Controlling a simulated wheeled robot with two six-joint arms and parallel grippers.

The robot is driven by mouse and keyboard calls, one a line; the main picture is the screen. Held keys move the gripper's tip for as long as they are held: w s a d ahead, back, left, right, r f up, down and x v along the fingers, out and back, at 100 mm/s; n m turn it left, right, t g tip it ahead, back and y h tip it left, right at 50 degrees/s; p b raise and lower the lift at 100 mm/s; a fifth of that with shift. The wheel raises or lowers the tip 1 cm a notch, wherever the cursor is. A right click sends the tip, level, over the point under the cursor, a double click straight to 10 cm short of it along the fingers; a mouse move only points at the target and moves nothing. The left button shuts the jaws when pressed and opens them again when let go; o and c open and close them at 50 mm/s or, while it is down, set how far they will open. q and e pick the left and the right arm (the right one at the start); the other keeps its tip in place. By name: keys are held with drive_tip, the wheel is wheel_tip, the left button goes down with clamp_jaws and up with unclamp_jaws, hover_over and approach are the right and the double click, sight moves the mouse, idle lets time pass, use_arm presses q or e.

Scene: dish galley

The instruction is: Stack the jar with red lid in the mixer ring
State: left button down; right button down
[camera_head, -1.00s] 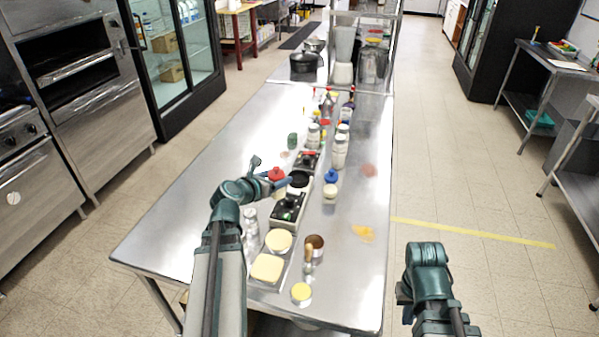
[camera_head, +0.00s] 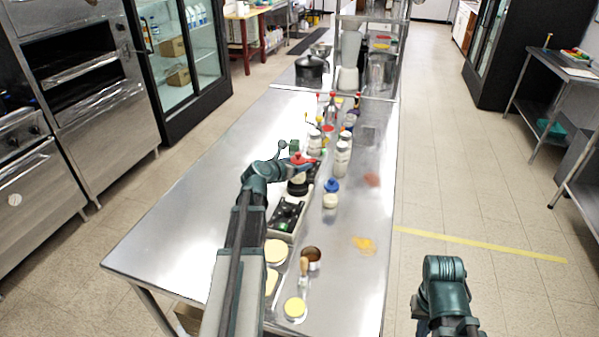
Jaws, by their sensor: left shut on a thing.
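The jar with the red lid (camera_head: 299,159) is in my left gripper (camera_head: 303,162), mid-table. The gripper is shut on it just below the lid. A pale strip of the jar's body shows under the lid; the fingers hide part of it. The mixer ring (camera_head: 297,188), a black round rim, shows directly below the jar in the picture. I cannot tell whether the jar is above the ring or partly inside it. My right gripper (camera_head: 420,322) hangs low at the bottom right, off the table; its fingertips do not show clearly.
A black appliance (camera_head: 286,216) sits in front of the ring. A blue-lidded jar (camera_head: 331,192) stands to the right. Several bottles and shakers (camera_head: 342,158) stand behind. Yellow-topped tubs (camera_head: 276,250) and a brown cup (camera_head: 311,257) are nearer. The table's left side (camera_head: 190,220) is clear.

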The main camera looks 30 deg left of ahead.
use_arm(q)
wheel_tip(320, 180, down, 3)
drive_tip(key=shift+r+b, duration=0.15)
drive_tip(key=shift+b, duration=0.85)
drive_tip(key=shift+f+b, duration=0.3)
drive_tip(key=shift+r, duration=0.1)
